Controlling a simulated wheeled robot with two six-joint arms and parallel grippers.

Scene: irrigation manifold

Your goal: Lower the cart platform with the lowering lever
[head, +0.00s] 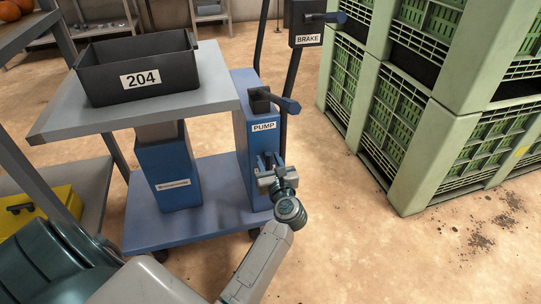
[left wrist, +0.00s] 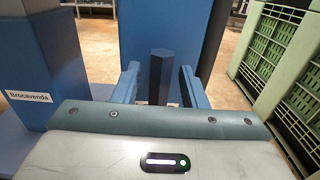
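The cart's grey platform (head: 215,88) is raised on a blue column above a blue base and bears a black bin (head: 140,72) marked 204. A blue box (head: 258,150) labelled PUMP stands at the platform's right, with a dark handle (head: 285,104) above the label. My left gripper (head: 268,160) is at the box's lower front. In the left wrist view a dark blue six-sided lever (left wrist: 160,76) stands between my two open blue fingers, with gaps on both sides. Its label is not visible. My right gripper is not in view.
A BRAKE box (head: 306,24) with a lever is on the cart's handle post. Green crates (head: 420,120) are stacked at the right. A grey rack with a yellow case (head: 50,215) stands at the left. Sandy floor is clear between cart and crates.

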